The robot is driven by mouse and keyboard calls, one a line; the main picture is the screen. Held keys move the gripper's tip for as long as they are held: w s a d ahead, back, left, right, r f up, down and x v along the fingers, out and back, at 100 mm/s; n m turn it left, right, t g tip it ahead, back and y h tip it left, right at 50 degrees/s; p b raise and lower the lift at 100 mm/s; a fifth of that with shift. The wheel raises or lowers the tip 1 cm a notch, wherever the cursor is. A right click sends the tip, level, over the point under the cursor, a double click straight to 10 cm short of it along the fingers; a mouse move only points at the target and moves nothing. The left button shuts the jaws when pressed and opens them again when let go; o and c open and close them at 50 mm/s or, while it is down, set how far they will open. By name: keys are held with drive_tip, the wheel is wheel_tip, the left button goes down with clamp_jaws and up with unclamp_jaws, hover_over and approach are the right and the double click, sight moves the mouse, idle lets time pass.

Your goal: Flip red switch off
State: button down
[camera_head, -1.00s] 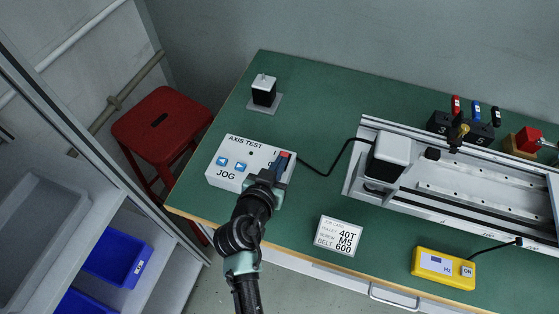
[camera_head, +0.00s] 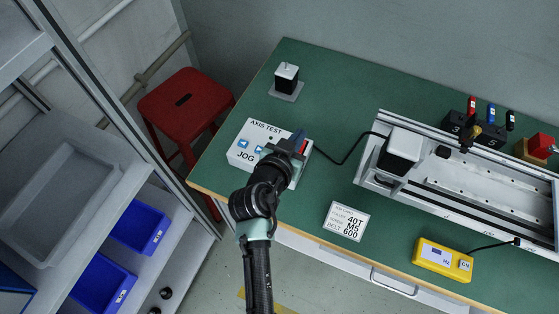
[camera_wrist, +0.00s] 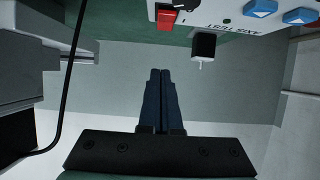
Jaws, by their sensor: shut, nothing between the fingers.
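The red switch (camera_head: 304,146) sits at the right end of the white axis test box (camera_head: 243,139). In the wrist view the red switch (camera_wrist: 166,19) shows at the top, above the fingertips, with the white box face (camera_wrist: 235,18) around it. I cannot tell which way it is tipped. My gripper (camera_head: 297,137) is over the right part of the box, close beside the switch, and hides part of the panel. In the wrist view my gripper (camera_wrist: 160,72) is shut and empty, with a visible gap to the switch. I cannot tell its height over the panel.
Blue jog buttons (camera_wrist: 260,8) are on the same panel. A black cable (camera_head: 345,155) runs from the box to the gantry (camera_head: 470,180). A small motor (camera_head: 287,75) stands behind, a label card (camera_head: 346,221) and yellow meter (camera_head: 443,259) in front. A red stool (camera_head: 185,105) is left.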

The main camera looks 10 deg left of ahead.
drive_tip(key=s+f+b+v, duration=0.1)
drive_tip(key=f+v, duration=0.1)
drive_tip(key=v, duration=0.7)
drive_tip(key=shift+s+a+r, duration=0.15)
drive_tip(key=shift+s+a, duration=0.05)
drive_tip(key=shift+a, duration=0.05)
drive_tip(key=shift+w+r, duration=0.1)
